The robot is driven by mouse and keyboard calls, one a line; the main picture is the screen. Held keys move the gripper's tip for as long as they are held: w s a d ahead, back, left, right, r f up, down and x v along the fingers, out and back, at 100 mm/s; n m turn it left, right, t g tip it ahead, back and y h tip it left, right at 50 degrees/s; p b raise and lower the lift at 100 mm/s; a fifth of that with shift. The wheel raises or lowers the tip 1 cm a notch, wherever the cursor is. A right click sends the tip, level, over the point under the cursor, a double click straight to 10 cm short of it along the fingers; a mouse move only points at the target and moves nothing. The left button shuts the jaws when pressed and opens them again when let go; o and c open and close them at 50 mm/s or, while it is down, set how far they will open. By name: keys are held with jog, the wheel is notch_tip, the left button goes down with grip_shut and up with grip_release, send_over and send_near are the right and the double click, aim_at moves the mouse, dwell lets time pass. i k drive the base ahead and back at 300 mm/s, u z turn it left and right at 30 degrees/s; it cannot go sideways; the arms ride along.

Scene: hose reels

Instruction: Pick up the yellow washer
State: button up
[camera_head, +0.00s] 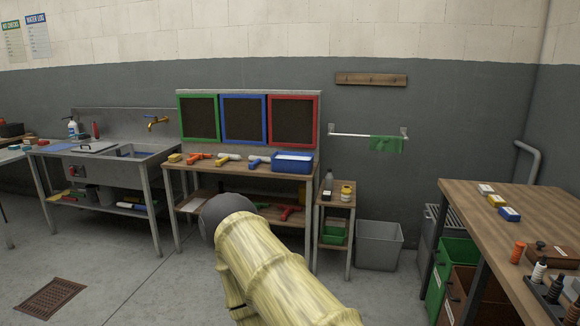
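I cannot make out a yellow washer for certain. A small yellow box-like item (497,200) lies on the right wooden table, between a white one (486,189) and a blue one (509,214). Another small yellow item (175,158) lies at the left end of the back workbench, near a yellow nozzle (226,159). All are too small to tell whether any is or holds a washer. My arm, pale yellow with a dark rounded end, rises from the bottom centre and hides part of the workbench's lower area. My gripper is not visible.
The right wooden table (543,221) also bears an orange fitting (518,252) and dark pegs. The back workbench (241,166) holds nozzles and a blue bin (292,162). A sink (115,167) stands left, a grey bin (379,245) centre right. Floor shows free around a drain grate (50,299).

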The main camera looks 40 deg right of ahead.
aim_at(224, 160)
jog(key=z, duration=0.05)
jog(key=i, duration=3.1)
jog(key=z, duration=0.65)
jog(key=i, duration=1.7)
jog(key=z, duration=0.35)
